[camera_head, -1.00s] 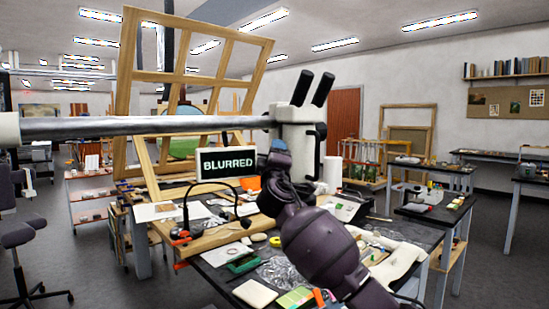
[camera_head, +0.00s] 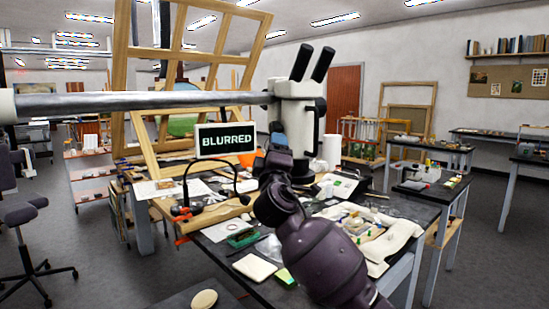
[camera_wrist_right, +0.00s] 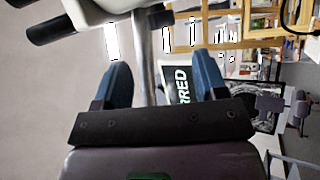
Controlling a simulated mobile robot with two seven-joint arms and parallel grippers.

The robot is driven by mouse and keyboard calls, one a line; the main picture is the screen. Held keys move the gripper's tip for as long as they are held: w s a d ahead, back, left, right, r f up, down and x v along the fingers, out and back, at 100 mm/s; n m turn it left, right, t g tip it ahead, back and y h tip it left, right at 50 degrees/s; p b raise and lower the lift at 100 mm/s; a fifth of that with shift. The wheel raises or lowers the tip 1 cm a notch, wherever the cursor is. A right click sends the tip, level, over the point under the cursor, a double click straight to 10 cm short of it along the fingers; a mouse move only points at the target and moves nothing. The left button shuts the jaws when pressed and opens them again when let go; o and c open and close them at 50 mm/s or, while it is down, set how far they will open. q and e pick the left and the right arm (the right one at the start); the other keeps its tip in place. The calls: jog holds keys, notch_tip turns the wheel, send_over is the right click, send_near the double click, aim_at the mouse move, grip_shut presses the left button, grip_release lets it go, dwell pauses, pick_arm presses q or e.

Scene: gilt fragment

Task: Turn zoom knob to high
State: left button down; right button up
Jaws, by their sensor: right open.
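A white microscope head (camera_head: 297,112) with two black eyepieces (camera_head: 312,63) hangs on a metal boom over the bench. A dark knob-like part (camera_head: 320,107) shows on its right side; I cannot tell if it is the zoom knob. The sign beside the microscope (camera_head: 225,139) reads BLURRED. My right gripper (camera_head: 278,142) is just below and in front of the microscope head. In the right wrist view its blue fingers (camera_wrist_right: 162,82) are apart, with the metal boom showing between them. There the microscope (camera_wrist_right: 105,8) is beyond the fingertips, at the top. My left gripper is out of view.
The metal boom (camera_head: 140,102) crosses the left half at microscope height. The bench (camera_head: 405,207) below is crowded with papers, small tools and a white cloth (camera_head: 395,232). A large wooden frame (camera_head: 121,70) stands behind.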

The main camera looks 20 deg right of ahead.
jog(key=shift+v, duration=1)
